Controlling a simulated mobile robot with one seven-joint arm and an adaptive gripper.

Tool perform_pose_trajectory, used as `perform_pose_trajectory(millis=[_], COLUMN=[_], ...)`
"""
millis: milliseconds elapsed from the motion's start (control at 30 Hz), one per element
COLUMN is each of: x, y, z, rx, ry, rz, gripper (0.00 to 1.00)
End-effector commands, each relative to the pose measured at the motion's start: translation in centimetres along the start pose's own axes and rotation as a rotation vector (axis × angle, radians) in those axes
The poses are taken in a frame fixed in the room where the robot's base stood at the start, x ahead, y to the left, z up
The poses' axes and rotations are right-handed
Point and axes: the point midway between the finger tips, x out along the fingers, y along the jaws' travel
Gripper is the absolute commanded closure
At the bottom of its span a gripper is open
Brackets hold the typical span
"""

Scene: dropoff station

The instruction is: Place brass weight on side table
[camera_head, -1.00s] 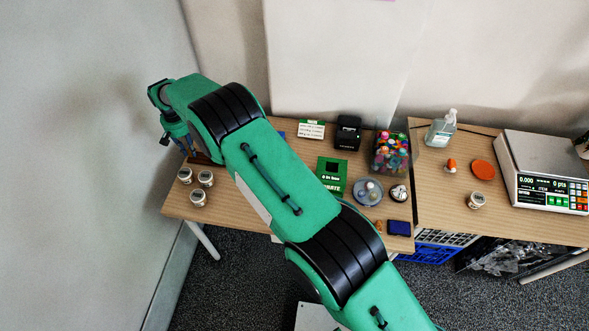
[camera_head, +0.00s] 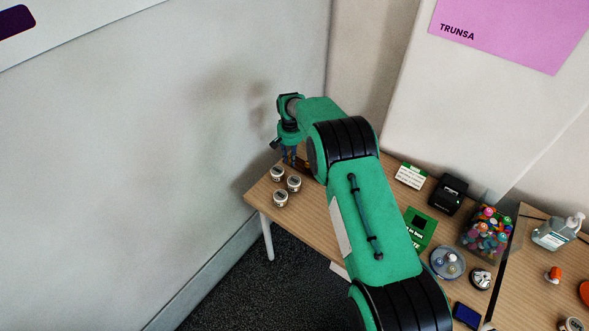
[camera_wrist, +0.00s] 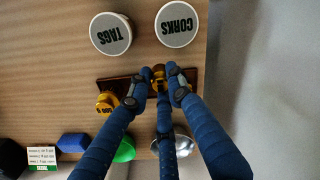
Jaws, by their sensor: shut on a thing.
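My gripper (camera_wrist: 160,82) has blue fingers shut on a small brass weight (camera_wrist: 158,74), seen in the wrist view. The fingers cover much of this weight. It is at the right part of a dark wooden block (camera_wrist: 120,83); I cannot tell whether it touches the block. A second brass weight (camera_wrist: 106,102) with dark marks stands at the block's left part, beside the fingers. In the head view my gripper (camera_head: 289,158) points down at the far left end of the wooden table (camera_head: 325,205). The held weight cannot be made out there.
Jars marked TAGS (camera_wrist: 110,34) and CORKS (camera_wrist: 176,25) stand close to the block. A green object (camera_wrist: 124,150), a silver dome (camera_wrist: 182,142) and a blue item (camera_wrist: 72,142) lie on its other side. A wall (camera_head: 180,150) is left of the table.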

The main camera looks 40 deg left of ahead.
Motion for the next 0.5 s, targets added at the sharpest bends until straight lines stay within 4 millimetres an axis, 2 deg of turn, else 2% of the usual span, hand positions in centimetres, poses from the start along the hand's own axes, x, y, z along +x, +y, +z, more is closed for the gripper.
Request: perform_pose_trajectory(millis=[100,200,500], x=[1.6,2.4,2.5], y=[0.0,0.0,0.0], z=[0.0,0.0,-0.1], rx=[0.000,0.000,0.000], ry=[-0.001,0.000,0.001], rz=[0.000,0.000,0.000], gripper=[1.00,1.00,1.00])
